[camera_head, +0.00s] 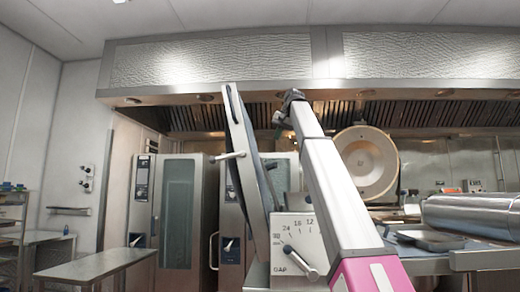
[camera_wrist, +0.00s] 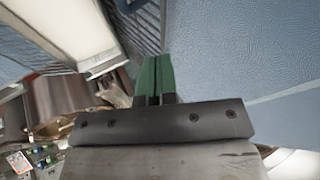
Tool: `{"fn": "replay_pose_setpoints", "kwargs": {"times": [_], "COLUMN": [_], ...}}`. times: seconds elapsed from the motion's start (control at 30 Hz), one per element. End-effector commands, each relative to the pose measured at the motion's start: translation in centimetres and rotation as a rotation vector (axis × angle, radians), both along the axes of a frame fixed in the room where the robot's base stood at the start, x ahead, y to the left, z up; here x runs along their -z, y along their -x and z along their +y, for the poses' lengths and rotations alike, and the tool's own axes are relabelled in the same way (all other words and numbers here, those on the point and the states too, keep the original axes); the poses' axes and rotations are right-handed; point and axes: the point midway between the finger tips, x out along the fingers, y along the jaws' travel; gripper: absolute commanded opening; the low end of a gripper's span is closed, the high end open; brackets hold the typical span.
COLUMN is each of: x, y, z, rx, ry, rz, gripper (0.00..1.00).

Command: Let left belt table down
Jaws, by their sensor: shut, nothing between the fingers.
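The left belt table (camera_head: 240,150) stands folded up, nearly upright and slightly tilted, left of my arm in the head view. Its narrow edge and a side handle show, and its bluish face is turned toward my arm. In the wrist view a blue textured surface (camera_wrist: 235,50), which looks like the belt, fills the upper right behind my fingers. My gripper (camera_wrist: 157,62) has its green fingers together with nothing between them. In the head view the gripper (camera_head: 278,118) is small, high up beside the table's top. I cannot tell whether it touches the table.
A machine with a numbered dial (camera_head: 297,235) and a lever stands at the table's foot. Tall ovens (camera_head: 178,200) and a steel side table (camera_head: 95,264) are at left. A round kettle lid (camera_head: 368,165) and a steel cylinder (camera_head: 475,215) are at right. A hood (camera_head: 220,62) hangs overhead.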

Motion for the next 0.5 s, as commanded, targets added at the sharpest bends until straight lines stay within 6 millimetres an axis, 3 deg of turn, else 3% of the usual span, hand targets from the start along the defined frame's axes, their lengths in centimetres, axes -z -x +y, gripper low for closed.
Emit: {"fn": "replay_pose_setpoints", "kwargs": {"times": [0.5], "x": [7.6], "y": [-3.2], "z": [3.6], "rx": [0.001], "ry": [0.002], "rz": [0.000], "gripper": [0.00]}}
